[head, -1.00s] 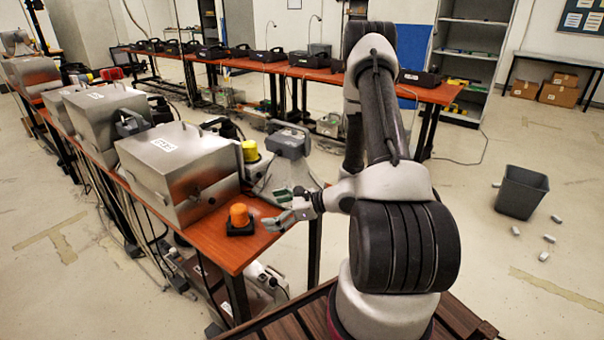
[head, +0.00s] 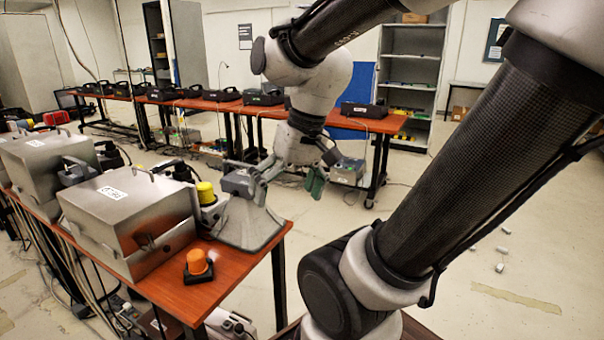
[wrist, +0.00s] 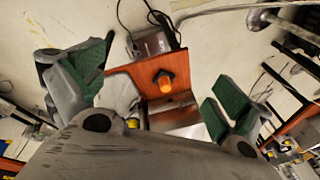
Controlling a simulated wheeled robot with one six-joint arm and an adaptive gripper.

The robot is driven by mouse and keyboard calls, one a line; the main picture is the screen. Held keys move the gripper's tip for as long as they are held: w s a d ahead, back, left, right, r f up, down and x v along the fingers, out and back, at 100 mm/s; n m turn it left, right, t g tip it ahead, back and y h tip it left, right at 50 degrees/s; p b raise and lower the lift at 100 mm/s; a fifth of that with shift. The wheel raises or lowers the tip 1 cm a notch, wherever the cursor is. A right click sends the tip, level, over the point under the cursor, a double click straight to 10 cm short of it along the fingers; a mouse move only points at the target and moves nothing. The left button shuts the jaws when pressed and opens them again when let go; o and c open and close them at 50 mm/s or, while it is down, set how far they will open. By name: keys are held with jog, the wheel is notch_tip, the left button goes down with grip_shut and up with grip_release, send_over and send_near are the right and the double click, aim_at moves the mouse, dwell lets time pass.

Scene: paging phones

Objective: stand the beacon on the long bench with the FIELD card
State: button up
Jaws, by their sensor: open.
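An orange beacon (head: 197,265) on a black square base stands upright near the end of the near bench (head: 222,284). A yellow beacon-like thing (head: 205,192) stands behind it, beside a metal box. My gripper (head: 288,182) is open and empty, raised with its fingers pointing down, right of and apart from the orange beacon. In the wrist view the orange beacon (wrist: 165,80) shows below, between the spread green-padded fingers (wrist: 160,93). Another long bench (head: 270,112) with several black cases runs along the back. I cannot read a FIELD card on either bench.
Metal boxes (head: 130,210) fill much of the near bench. A grey wedge-shaped device (head: 245,222) stands at its far right corner, close to my gripper in the picture. Small pale pieces (head: 500,268) lie on the floor at right. Open floor separates the benches.

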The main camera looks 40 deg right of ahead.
jog(key=d+r+n+t+h, duration=0.1)
jog(key=s+d+r+t+h, duration=0.1)
jog(key=d+r, duration=0.1)
jog(key=shift+s+r+n, duration=0.1)
jog(key=shift+r+n, duration=0.2)
jog(key=shift+n, duration=0.1)
dwell(1.0)
